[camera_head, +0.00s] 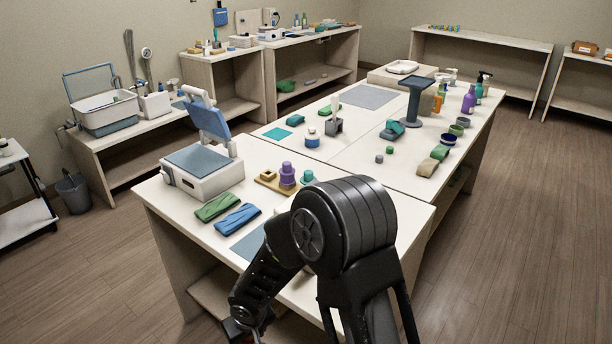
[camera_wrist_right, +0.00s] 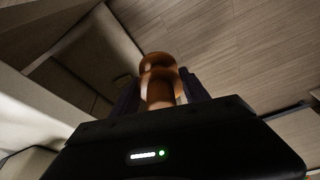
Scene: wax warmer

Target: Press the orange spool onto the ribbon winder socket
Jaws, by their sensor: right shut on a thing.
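The orange spool (camera_wrist_right: 160,80) is brown-orange and rounded, with a narrower waist, in the right wrist view. My right gripper (camera_wrist_right: 160,92) is shut on it, with one dark finger on each side. Floor planks and the side of a wooden unit show behind it, so it is held clear of the tabletop. In the head view a black arm of mine covers the table's near part, and the spool cannot be made out there. A tan base with purple stepped pieces (camera_head: 287,175) stands on the near table; I cannot tell whether it is the ribbon winder socket. My left gripper is not seen.
A white device with a raised blue lid (camera_head: 203,173) stands at the near table's left. Green (camera_head: 217,207) and blue (camera_head: 237,219) folded cloths lie before it. A teal stand (camera_head: 414,100) and bottles are farther back. The floor at right is clear.

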